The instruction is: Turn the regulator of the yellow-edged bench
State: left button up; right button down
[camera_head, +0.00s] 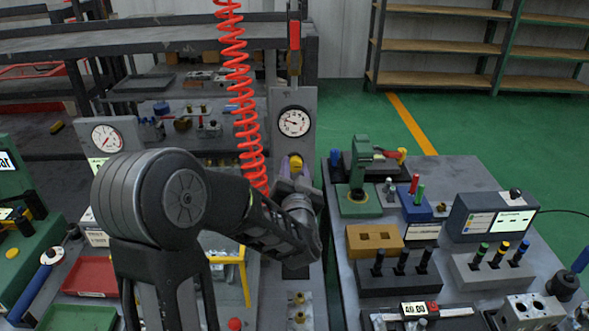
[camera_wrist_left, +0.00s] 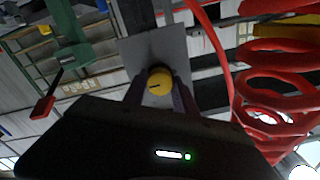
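The regulator is a yellow knob (camera_head: 296,163) on an upright grey panel (camera_head: 281,101), below a round white gauge (camera_head: 294,121). The knob also shows in the left wrist view (camera_wrist_left: 160,82), with a dark line on its face. My left gripper (camera_head: 291,182) is right at the knob. In the left wrist view its two fingers (camera_wrist_left: 160,90) stand apart, one on each side of the knob, with narrow gaps; I cannot tell how deep the knob lies between them. A yellow edge (camera_head: 245,280) shows behind my left arm. My right gripper is not in view.
A red coiled hose (camera_head: 243,96) hangs just left of the panel. A second gauge (camera_head: 106,138) stands at the left; my arm hides what is below it. The right bench (camera_head: 346,269) carries a green press (camera_head: 359,180) and several blocks. Green floor (camera_head: 459,128) lies clear behind it.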

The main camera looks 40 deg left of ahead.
aim_at(295, 168)
pick_arm(q)
jog(key=o, duration=0.5)
jog(key=shift+c, duration=0.2)
jog(key=shift+s+d, duration=0.1)
jog(key=v, duration=0.4)
jog(key=shift+s+d+b, duration=0.15)
jog(key=shift+d+b, duration=0.05)
jog(key=shift+b, duration=0.15)
jog(key=b+v, duration=0.2)
jog(key=v, duration=0.1)
jog(key=shift+s+b, duration=0.1)
jog(key=shift+b, duration=0.25)
